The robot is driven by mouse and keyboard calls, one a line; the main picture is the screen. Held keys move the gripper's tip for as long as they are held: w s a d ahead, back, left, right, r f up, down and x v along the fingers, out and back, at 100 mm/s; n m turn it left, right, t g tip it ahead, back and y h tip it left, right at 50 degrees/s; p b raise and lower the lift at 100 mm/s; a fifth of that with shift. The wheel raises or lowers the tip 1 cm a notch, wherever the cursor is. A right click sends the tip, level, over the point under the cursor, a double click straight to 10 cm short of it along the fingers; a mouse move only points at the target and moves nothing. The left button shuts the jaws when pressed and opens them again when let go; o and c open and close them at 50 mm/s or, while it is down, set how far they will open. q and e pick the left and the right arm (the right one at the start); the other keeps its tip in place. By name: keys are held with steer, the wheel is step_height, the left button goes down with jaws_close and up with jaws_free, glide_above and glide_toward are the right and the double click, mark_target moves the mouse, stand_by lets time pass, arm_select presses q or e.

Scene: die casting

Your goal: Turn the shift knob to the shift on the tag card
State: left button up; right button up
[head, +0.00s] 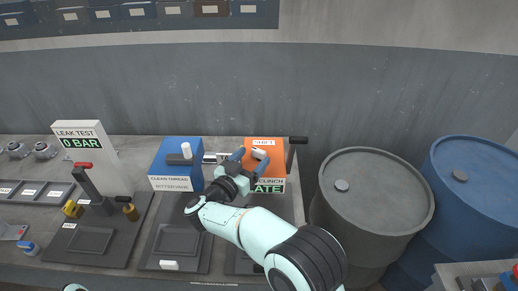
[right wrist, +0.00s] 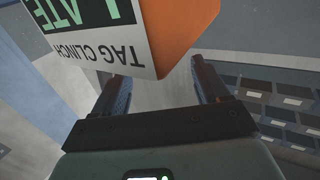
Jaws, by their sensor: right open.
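The orange box (head: 280,156) stands at the back of the bench. Its top label reads "SHIFT", and its front reads "TAG CLINCH" above green letters ending in "ATE". A small white knob (head: 259,153) shows on its top face; its exact setting is too small to tell. My right gripper (head: 250,160) is open at the box's left and upper part, its fingers close around the knob area. Whether they touch the knob cannot be told. In the right wrist view the spread fingers (right wrist: 161,90) are empty, with the box's corner beyond them; the knob is hidden there. No tag card is clearly readable.
A blue box (head: 172,160) with a white knob stands left of the orange one. A leak test stand (head: 103,153) is farther left. A black handle (head: 297,141) sits at the orange box's right. Grey (head: 376,190) and blue (head: 480,185) drums stand to the right.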

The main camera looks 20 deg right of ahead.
mark_target(258, 153)
steer(key=shift+x, duration=2.25)
steer(key=shift+c, duration=0.3)
steer(key=c, duration=0.9)
